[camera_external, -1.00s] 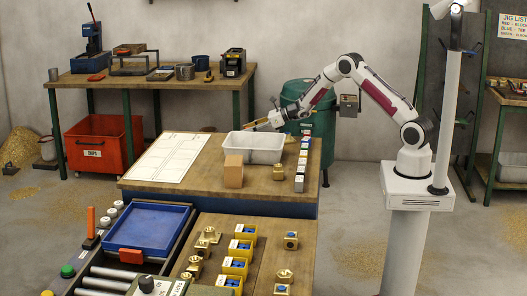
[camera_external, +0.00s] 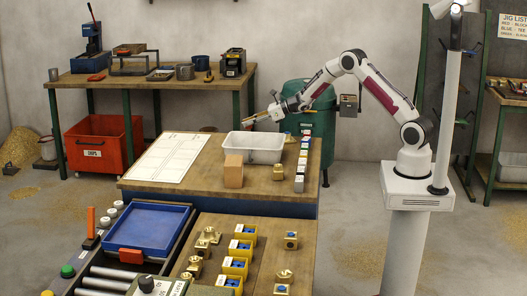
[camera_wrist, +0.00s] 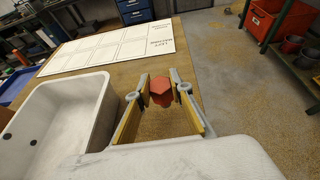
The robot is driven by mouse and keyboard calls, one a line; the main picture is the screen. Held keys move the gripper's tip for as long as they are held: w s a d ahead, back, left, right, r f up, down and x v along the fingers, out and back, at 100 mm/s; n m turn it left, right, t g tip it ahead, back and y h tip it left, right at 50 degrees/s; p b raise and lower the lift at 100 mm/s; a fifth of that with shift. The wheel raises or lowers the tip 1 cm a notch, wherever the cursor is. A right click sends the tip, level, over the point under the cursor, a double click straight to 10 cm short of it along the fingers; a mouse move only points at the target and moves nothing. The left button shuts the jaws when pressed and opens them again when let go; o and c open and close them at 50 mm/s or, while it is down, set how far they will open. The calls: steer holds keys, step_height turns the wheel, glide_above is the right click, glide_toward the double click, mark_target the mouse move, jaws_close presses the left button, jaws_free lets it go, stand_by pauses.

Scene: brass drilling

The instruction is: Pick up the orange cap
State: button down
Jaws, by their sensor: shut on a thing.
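An orange-red cap (camera_wrist: 161,91) sits between the tips of my gripper (camera_wrist: 161,100) in the wrist view. The yellow-lined fingers are shut on it from both sides. In the external view my gripper (camera_external: 256,118) is in the air above the far edge of the wooden bench, behind the white tray. The cap is too small to make out clearly there.
The white tray (camera_external: 233,144) stands on the bench near my gripper, with a wooden block (camera_external: 233,171) in front. A row of small blocks (camera_external: 300,170) lines the bench's right side. A white marked sheet (camera_external: 165,158) lies at left. A green drum (camera_external: 318,140) stands behind.

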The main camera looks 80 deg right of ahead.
step_height(320, 180, up, 7)
steer(key=shift+f, duration=0.2)
stand_by(0.3)
stand_by(0.3)
